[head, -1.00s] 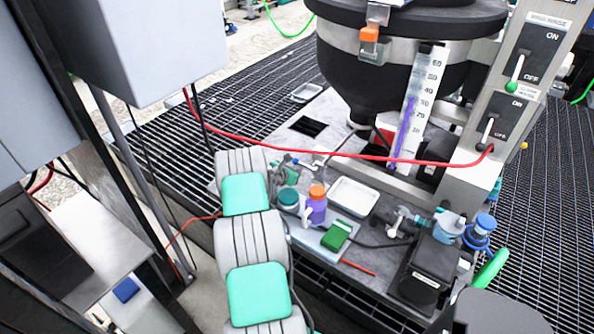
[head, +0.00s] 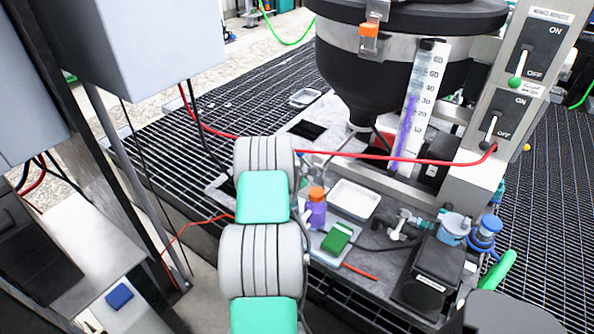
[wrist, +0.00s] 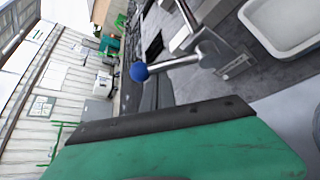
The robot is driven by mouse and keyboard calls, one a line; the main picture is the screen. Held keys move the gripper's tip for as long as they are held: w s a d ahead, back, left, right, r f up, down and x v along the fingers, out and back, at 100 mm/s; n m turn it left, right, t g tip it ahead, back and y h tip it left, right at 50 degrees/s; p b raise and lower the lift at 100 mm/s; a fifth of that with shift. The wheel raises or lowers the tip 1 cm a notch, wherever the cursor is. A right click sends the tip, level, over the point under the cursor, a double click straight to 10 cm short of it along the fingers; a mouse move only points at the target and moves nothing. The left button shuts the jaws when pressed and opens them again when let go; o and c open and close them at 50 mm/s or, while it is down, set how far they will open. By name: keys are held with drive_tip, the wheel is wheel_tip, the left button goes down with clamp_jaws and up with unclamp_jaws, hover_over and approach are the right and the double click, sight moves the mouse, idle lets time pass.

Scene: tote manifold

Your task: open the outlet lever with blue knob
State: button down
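The blue knob (wrist: 138,72) is a small ball on the end of a metal lever (wrist: 182,62), left of centre in the wrist view. The lever runs right to a grey metal fitting (wrist: 208,54). A green part with a black edge, seemingly my gripper (wrist: 165,122), fills the bottom of the wrist view, below the knob and apart from it in the picture. Its fingertips cannot be made out, so its opening is unclear. In the head view my arm covers the lever and my gripper.
A white tray (head: 355,199), a purple bottle with orange cap (head: 316,208) and a green box (head: 337,238) stand right of my arm. A red cable (head: 400,159) crosses above the bench before the black hopper (head: 400,75). A grey cabinet (head: 150,45) is at left.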

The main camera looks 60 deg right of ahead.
sight(306, 162)
drive_tip(key=shift+s+a+r+b, duration=0.1)
drive_tip(key=shift+s+r+b, duration=0.45)
drive_tip(key=shift+s+b, duration=0.15)
drive_tip(key=shift+s+a+r+b, duration=0.1)
drive_tip(key=shift+s+r+b, duration=0.45)
drive_tip(key=shift+s, duration=0.2)
drive_tip(key=shift+s+r, duration=0.1)
